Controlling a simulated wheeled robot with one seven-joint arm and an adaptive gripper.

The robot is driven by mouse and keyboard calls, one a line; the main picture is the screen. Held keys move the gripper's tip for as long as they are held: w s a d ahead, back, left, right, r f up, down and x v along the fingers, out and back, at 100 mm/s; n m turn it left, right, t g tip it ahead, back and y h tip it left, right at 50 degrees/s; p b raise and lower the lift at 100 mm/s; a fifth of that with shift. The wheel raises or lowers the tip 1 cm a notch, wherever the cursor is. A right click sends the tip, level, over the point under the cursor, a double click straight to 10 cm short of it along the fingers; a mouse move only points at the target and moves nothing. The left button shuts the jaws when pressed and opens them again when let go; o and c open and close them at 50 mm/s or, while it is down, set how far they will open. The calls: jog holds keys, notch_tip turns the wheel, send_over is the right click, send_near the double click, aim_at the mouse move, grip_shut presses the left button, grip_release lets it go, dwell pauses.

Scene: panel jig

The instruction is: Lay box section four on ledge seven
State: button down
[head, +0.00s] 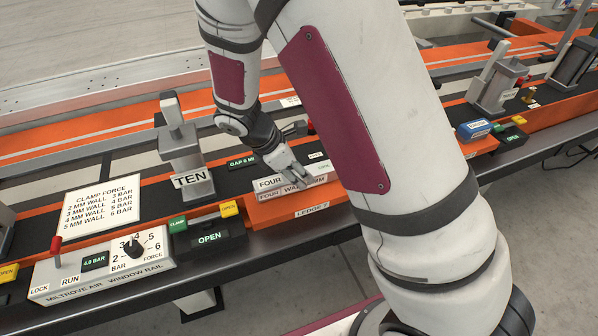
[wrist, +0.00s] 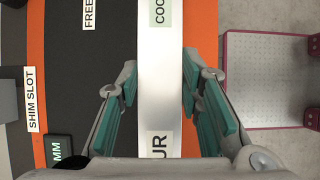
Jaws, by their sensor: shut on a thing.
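Box section four (head: 272,184) is a pale bar with "FOUR" on its top and a wall marking on its side. It sits level at an orange ledge (head: 268,212) whose label reads "LEDGE" with a number too small to be sure of. Whether it rests on the ledge or hovers just above cannot be told. My gripper (head: 292,172) comes down from above and is shut on the bar.
A control box (head: 100,268) with a force dial and a clamp unit reading OPEN (head: 208,238) are at the front left. A blue block (head: 474,130) lies to the right. A pink-framed plate (wrist: 268,78) lies beyond the rail.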

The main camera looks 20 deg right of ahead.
jog(key=shift+f, duration=0.2)
jog(key=c, duration=1.1)
grip_release()
jog(key=v, duration=1.2)
jog(key=s+d+r+m+y, duration=0.3)
jog(key=s+d+r+m, duration=0.3)
jog(key=s+r+m, duration=0.45)
jog(key=s+r+m+t+y, duration=0.1)
jog(key=s+m, duration=0.1)
jog(key=s, duration=0.3)
jog(key=s+r+m+t+y, duration=0.1)
jog(key=s+r+m, duration=0.1)
jog(key=s, duration=0.3)
jog(key=s+r+m+t+y, duration=0.1)
jog(key=s+m, duration=0.2)
jog(key=s, duration=0.1)
jog(key=shift+s+d+r+m+p, duration=0.15)
jog(key=shift+s+r+m+p, duration=0.05)
jog(key=shift+s+m+p, duration=0.2)
